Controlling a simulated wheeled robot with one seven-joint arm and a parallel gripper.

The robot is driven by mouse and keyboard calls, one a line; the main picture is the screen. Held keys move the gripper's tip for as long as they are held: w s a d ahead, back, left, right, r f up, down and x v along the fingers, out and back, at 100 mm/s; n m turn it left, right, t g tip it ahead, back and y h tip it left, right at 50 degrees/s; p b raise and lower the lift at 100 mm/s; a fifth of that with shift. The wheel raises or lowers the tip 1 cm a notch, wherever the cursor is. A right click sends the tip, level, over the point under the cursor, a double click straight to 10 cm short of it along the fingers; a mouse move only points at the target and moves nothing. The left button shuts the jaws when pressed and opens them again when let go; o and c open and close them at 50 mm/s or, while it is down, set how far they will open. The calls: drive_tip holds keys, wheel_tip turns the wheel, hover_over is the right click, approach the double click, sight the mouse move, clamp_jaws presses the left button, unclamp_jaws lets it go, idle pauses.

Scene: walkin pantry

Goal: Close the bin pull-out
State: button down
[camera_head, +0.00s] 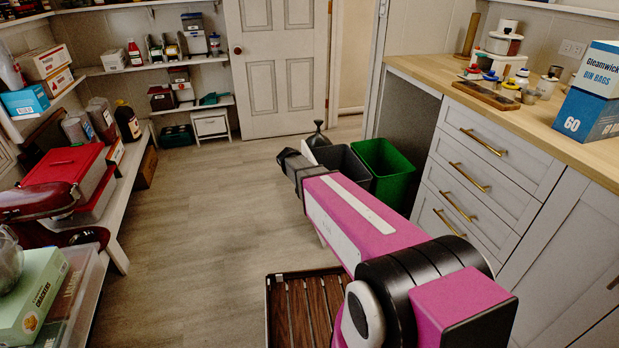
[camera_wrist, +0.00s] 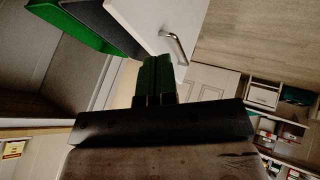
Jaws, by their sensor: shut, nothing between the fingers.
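The bin pull-out stands out from the cabinet run, with a grey bin (camera_head: 343,160) and a green bin (camera_head: 384,165) in it. In the wrist view its white front panel (camera_wrist: 148,22) carries a metal bar handle (camera_wrist: 175,46), with the green bin (camera_wrist: 70,22) and dark bin (camera_wrist: 112,22) behind the panel. My gripper (camera_wrist: 156,62) is shut and empty. Its fingertips show just below the panel and left of the handle; I cannot tell whether they touch.
A drawer cabinet (camera_head: 482,180) stands right of the pull-out under the wooden countertop (camera_head: 420,67). Low shelves with boxes and a red mixer (camera_head: 45,200) line the left side. The floor (camera_head: 200,220) between is clear, and a white door (camera_head: 278,60) is at the back.

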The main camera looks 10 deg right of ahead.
drive_tip(key=w+d+f, duration=0.4)
drive_tip(key=d+f, duration=0.2)
drive_tip(key=d, duration=0.1)
drive_tip(key=shift+w+d+f, duration=0.15)
drive_tip(key=shift+d+f, duration=0.05)
drive_tip(key=shift+f, duration=0.2)
drive_tip(key=shift+d, duration=0.1)
drive_tip(key=w+d, duration=0.2)
drive_tip(key=d, duration=1.4)
drive_tip(key=w+d, duration=0.3)
drive_tip(key=d, duration=1.4)
drive_tip(key=w+d, duration=0.2)
drive_tip(key=d, duration=1.5)
drive_tip(key=shift+w+d, duration=0.1)
drive_tip(key=shift+w, duration=0.25)
drive_tip(key=shift+d, duration=0.15)
